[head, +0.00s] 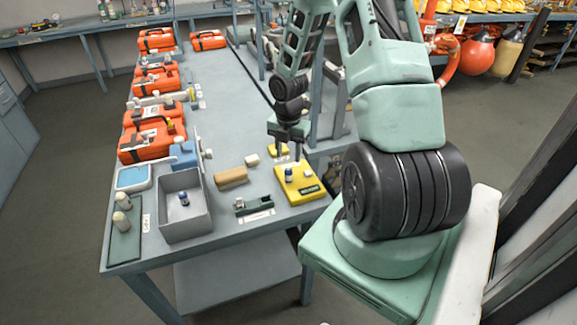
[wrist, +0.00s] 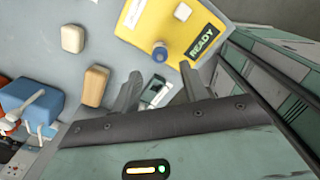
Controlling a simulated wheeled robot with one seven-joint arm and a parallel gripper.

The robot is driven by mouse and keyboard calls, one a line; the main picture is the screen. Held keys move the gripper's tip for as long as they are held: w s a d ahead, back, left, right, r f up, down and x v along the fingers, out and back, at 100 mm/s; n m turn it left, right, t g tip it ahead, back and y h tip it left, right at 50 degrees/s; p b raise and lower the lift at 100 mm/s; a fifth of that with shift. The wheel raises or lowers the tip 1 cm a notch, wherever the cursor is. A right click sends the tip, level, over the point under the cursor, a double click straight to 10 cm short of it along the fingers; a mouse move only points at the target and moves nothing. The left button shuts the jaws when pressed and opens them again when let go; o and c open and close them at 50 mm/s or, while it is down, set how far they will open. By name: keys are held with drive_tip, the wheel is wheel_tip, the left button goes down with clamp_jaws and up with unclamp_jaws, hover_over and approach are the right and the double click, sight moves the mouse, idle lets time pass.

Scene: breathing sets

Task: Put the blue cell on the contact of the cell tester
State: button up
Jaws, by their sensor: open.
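The cell tester is a yellow plate (head: 303,194) at the table's near right corner; it also shows in the wrist view (wrist: 182,38) with a READY label. A small blue-topped cell (head: 288,175) stands on the plate, seen from above in the wrist view (wrist: 160,52). Whether the cell sits exactly on the contact I cannot tell. My gripper (head: 289,156) is above the tester's far side, fingers pointing down. In the wrist view its fingers (wrist: 160,72) are apart, with nothing held between them.
A grey open box (head: 183,231) holds another small blue-and-white cylinder (head: 184,199). A dark green holder (head: 253,205) and a tan block (head: 231,177) lie left of the tester. Orange cases (head: 150,145) line the table's left side. Pale bottles (head: 122,221) stand on a green mat.

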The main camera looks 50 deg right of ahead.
sight(288, 169)
drive_tip(key=a+r+m, duration=0.3)
drive_tip(key=a+r, duration=0.4)
drive_tip(key=a, duration=0.6)
drive_tip(key=a+r+m, duration=0.3)
drive_tip(key=a+r, duration=0.3)
drive_tip(key=a, duration=0.7)
drive_tip(key=s+a+r+m, duration=0.2)
drive_tip(key=s+a+m, duration=0.1)
drive_tip(key=s+a, duration=0.4)
drive_tip(key=s+a+r+m, duration=0.3)
drive_tip(key=s+a, duration=0.4)
drive_tip(key=s, duration=0.3)
drive_tip(key=shift+a+r+m+y, duration=0.2)
drive_tip(key=shift+a+m+y, duration=0.1)
drive_tip(key=shift+a+m, duration=0.15)
wheel_tip(288, 169, down, 4)
drive_tip(key=b, duration=0.4)
drive_tip(key=shift+d+f+b, duration=0.1)
drive_tip(key=shift+f+b, duration=0.15)
drive_tip(key=shift+b, duration=0.15)
